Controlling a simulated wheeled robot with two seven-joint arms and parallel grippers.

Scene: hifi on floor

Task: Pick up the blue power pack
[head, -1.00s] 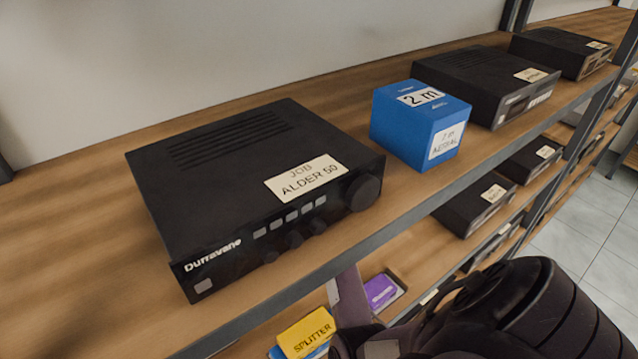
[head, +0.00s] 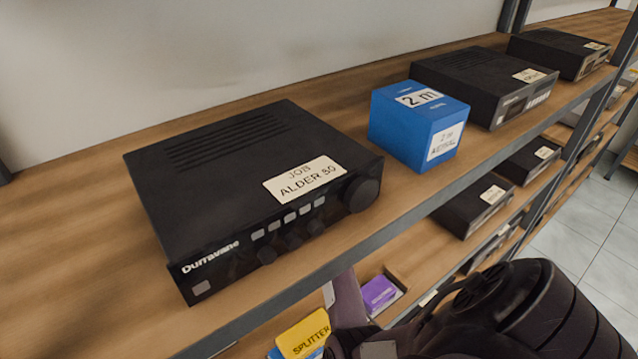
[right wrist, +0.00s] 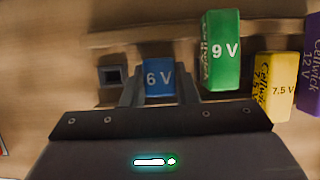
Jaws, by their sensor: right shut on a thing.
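The blue power pack (right wrist: 159,88), marked "6 V", is in the middle of the right wrist view. My right gripper (right wrist: 160,74) is shut on it, with one finger along each side. A green "9 V" pack (right wrist: 220,50) stands close beside the right finger. In the head view my right arm reaches in from the lower right, below the upper shelf's edge. The grasp itself is hidden there. My left gripper is in neither view.
A yellow "7.5 V" pack (right wrist: 274,86) and a purple "12 V" pack (right wrist: 311,60) stand further right. An empty dark square holder (right wrist: 113,76) is left of the fingers. The upper shelf (head: 60,270) carries a black amplifier (head: 250,180) and a blue "2 m" box (head: 418,125).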

